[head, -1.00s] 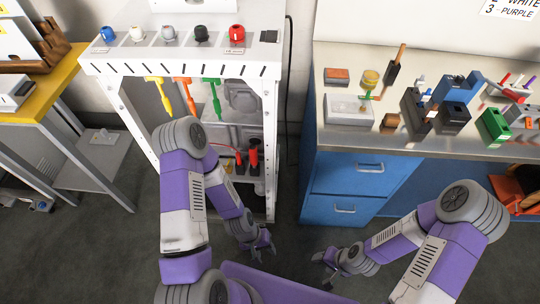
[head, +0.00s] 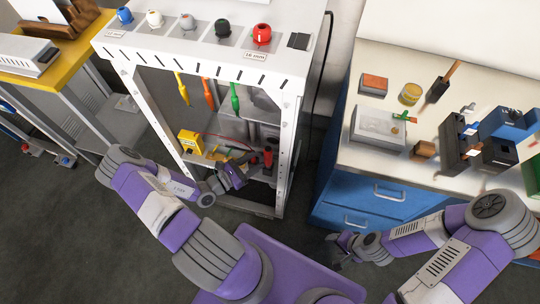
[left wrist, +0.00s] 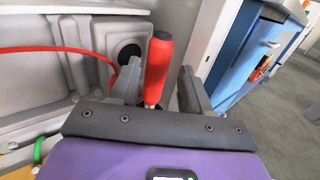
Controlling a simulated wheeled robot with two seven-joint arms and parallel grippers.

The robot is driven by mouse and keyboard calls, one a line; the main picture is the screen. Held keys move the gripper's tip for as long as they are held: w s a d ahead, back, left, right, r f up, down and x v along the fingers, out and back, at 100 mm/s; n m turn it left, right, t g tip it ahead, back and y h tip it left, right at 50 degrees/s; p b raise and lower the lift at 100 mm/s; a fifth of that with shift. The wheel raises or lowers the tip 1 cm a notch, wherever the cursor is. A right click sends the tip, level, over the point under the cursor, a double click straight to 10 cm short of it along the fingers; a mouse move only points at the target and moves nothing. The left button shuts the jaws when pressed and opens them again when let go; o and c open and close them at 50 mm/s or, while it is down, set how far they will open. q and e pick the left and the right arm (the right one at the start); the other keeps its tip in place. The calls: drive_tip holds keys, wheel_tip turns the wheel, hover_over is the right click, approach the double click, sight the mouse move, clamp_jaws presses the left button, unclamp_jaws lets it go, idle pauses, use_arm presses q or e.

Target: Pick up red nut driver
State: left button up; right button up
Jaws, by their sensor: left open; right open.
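The red nut driver (head: 268,157) has a red handle and stands upright in the white dispenser frame, under its top shelf. My left gripper (head: 238,178) is inside the frame's opening, just left of it. In the left wrist view, the red handle (left wrist: 158,62) shows between the two spread fingers of my left gripper (left wrist: 160,86). I cannot tell whether either finger touches it, and its lower part is partly hidden. My right gripper (head: 336,252) is open and empty, low in front of the blue cabinet.
The dispenser's white top (head: 185,38) holds several coloured pieces. Yellow (head: 182,88), orange (head: 208,94) and green (head: 235,97) tools hang below it. A yellow box (head: 190,141) sits on its lower shelf. The blue cabinet (head: 375,192) stands right; a red cable (left wrist: 55,49) runs behind.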

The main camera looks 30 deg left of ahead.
sight(268, 153)
use_arm(q)
drive_tip(key=b+x, duration=0.1)
drive_tip(key=x, duration=0.5)
drive_tip(key=shift+w+d+f, duration=0.1)
drive_tip(key=shift+w, duration=0.2)
clamp_jaws()
